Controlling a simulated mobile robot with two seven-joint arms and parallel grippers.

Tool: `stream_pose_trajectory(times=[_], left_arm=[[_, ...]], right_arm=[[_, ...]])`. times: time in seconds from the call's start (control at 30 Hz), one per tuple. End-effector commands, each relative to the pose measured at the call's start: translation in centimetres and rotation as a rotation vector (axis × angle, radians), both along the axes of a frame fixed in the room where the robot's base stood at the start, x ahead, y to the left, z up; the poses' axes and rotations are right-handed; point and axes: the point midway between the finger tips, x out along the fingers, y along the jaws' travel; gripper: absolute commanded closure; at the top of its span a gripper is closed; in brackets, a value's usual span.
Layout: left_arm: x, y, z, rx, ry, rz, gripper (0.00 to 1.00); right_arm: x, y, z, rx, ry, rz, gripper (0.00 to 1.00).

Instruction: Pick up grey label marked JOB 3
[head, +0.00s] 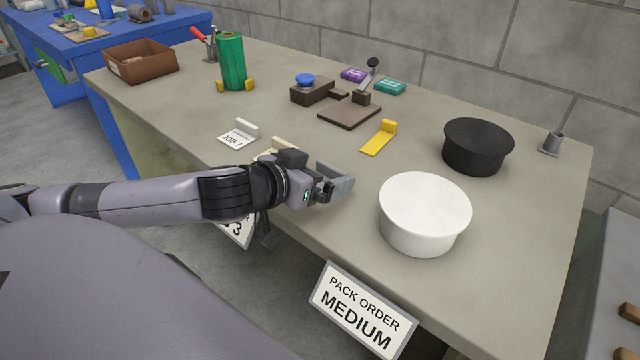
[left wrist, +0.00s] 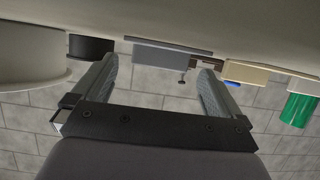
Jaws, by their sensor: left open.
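My left gripper (head: 338,184) is low over the front middle of the bench, left of the white round tub. In the left wrist view, which is upside down, its fingers (left wrist: 158,68) are open with nothing clasped. A grey block-like piece with a flat base (left wrist: 172,58), likely the grey label, stands on the bench ahead, between the fingertips in the picture. Its JOB marking cannot be read. In the head view the gripper hides it, or it merges with the grey fingers. My right gripper is not in view.
A white JOB 7 label (head: 238,133) and a partly hidden cream label (head: 277,150) lie left. A yellow label (head: 379,138) lies behind. The white tub (head: 425,212) and black tub (head: 478,146) stand right. A PACK ORDER MEDIUM sign (head: 361,312) hangs at the front edge.

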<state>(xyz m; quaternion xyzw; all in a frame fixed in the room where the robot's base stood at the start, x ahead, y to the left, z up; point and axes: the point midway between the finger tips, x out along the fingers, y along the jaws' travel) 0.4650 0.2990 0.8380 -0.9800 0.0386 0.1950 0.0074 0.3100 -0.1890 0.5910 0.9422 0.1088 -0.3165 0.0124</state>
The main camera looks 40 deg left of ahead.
Motion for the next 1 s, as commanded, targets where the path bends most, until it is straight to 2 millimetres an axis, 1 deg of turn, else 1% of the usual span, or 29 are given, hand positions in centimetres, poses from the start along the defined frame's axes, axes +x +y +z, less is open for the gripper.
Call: stream_pose_trajectory(times=[0.1,0.2,0.5,0.53,0.57,0.6,0.67,0.7,1.0], left_arm=[[1.2,0.0,-0.5,-0.002,-0.001,0.003,0.00],[1.8,-0.1,-0.7,0.000,-0.001,0.001,0.00],[2.0,-0.2,-0.9,0.001,0.000,0.000,0.00],[2.0,-0.2,-0.9,0.001,0.000,0.000,0.03],[2.0,-0.2,-0.9,0.001,0.000,0.000,0.13],[2.0,-0.2,-0.9,0.001,0.000,0.000,0.26],[2.0,-0.2,-0.9,0.001,0.000,0.000,0.46],[2.0,-0.2,-0.9,0.001,0.001,0.000,0.58],[2.0,-0.1,-0.7,0.001,-0.001,0.000,0.58]], right_arm=[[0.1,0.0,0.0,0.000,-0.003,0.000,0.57],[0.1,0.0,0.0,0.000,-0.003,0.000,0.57],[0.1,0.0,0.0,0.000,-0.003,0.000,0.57],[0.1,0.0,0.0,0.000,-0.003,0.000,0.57],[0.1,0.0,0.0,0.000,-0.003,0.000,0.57],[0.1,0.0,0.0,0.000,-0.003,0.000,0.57],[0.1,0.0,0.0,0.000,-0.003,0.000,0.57],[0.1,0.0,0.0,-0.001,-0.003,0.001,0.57],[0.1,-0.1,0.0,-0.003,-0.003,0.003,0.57]])
